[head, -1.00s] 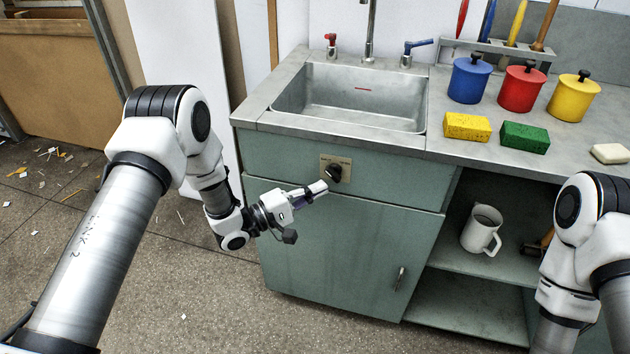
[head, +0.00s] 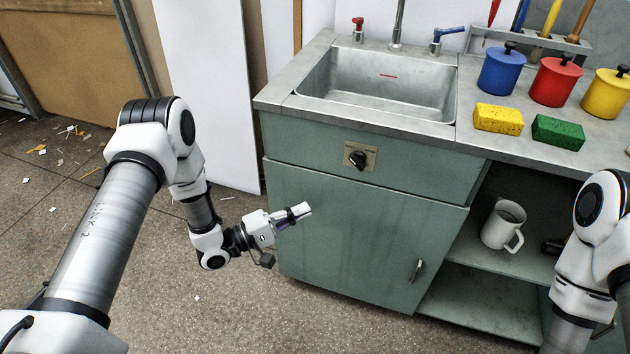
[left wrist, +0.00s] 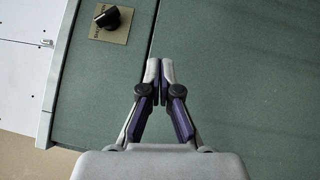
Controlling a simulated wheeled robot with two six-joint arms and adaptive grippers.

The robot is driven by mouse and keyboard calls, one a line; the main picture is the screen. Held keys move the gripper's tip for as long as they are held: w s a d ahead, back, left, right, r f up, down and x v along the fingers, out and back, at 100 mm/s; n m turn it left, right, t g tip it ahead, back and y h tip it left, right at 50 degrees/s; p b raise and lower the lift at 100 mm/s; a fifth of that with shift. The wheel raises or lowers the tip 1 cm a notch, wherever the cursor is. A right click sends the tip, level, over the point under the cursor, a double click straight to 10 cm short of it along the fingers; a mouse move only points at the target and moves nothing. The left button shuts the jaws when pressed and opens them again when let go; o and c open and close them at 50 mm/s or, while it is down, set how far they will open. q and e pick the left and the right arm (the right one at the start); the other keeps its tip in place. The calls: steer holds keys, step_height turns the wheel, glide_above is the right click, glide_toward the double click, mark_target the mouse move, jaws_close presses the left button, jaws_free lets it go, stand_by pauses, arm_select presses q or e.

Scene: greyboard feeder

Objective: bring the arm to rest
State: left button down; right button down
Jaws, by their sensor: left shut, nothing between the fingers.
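My left gripper (head: 301,211) is shut and empty in the head view. It stands in front of the green cabinet's left part, below and left of the black knob (head: 357,159). In the left wrist view its fingertips (left wrist: 159,68) are together, with the green cabinet front (left wrist: 235,80) behind them. The knob (left wrist: 108,17) shows there at the upper left on its tan plate. My right arm (head: 590,240) comes in at the right edge, but its gripper is not in view.
The steel sink (head: 380,95) is set in the grey counter above the knob. A yellow sponge (head: 498,119), a green sponge (head: 558,132) and lidded canisters stand right of it. A white mug (head: 503,225) is on the open shelf. The floor left of the cabinet has clear room.

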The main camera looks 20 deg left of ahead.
arm_select(q)
steer(key=s+d+f+m+g+y, duration=0.1)
steer(key=s+d+f+g+y, duration=0.3)
steer(key=s+f+y, duration=0.55)
steer(key=s+a+f+m+g+y, duration=0.1)
steer(key=s+a+f+m+g, duration=0.15)
steer(key=s, duration=0.45)
steer(key=s+a+f+m+g+y, duration=0.2)
steer(key=s+a+m+g, duration=0.15)
steer(key=s, duration=0.25)
steer(key=s+a+f+m+g+y, duration=0.1)
steer(key=s+a+f+m+g, duration=0.15)
steer(key=s, duration=0.45)
step_height(320, 180, up, 16)
steer(key=p, duration=1.5)
steer(key=shift+a+g+p, duration=0.2)
steer(key=shift+g+p, duration=0.2)
steer(key=shift+g, duration=0.05)
